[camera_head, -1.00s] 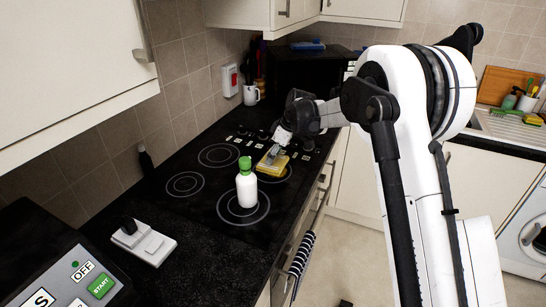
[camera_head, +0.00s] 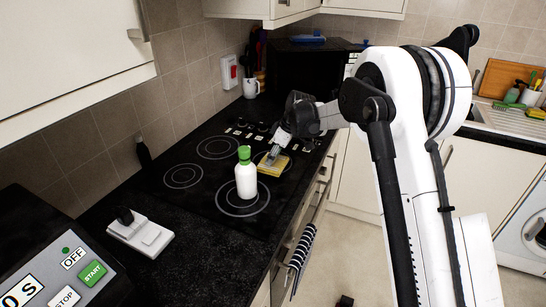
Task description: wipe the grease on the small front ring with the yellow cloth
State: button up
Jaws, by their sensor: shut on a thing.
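The yellow cloth (camera_head: 281,168) lies low over the black hob, at its right side behind the bottle. My gripper (camera_head: 273,155) is shut on it from above. The cloth appears to rest on the hob, though I cannot be sure of contact. It covers most of a ring there, with only part of the outline showing. I cannot make out grease. A white bottle with a green cap (camera_head: 246,181) stands upright on the large near ring (camera_head: 228,207), just left of the cloth and close to it.
Two other rings, one at the back (camera_head: 218,147) and one at the left (camera_head: 183,176), are clear. A white socket block (camera_head: 140,236) lies on the worktop at the near left. A mug (camera_head: 251,89) stands at the far wall. A striped towel (camera_head: 302,250) hangs at the front.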

jog(key=shift+f+b, duration=0.6)
jog(key=shift+f, duration=0.1)
jog(key=o, duration=0.7)
jog(key=shift+o, duration=0.2)
jog(key=shift+r, duration=0.4)
jog(key=c, duration=0.8)
jog(key=shift+c, duration=0.2)
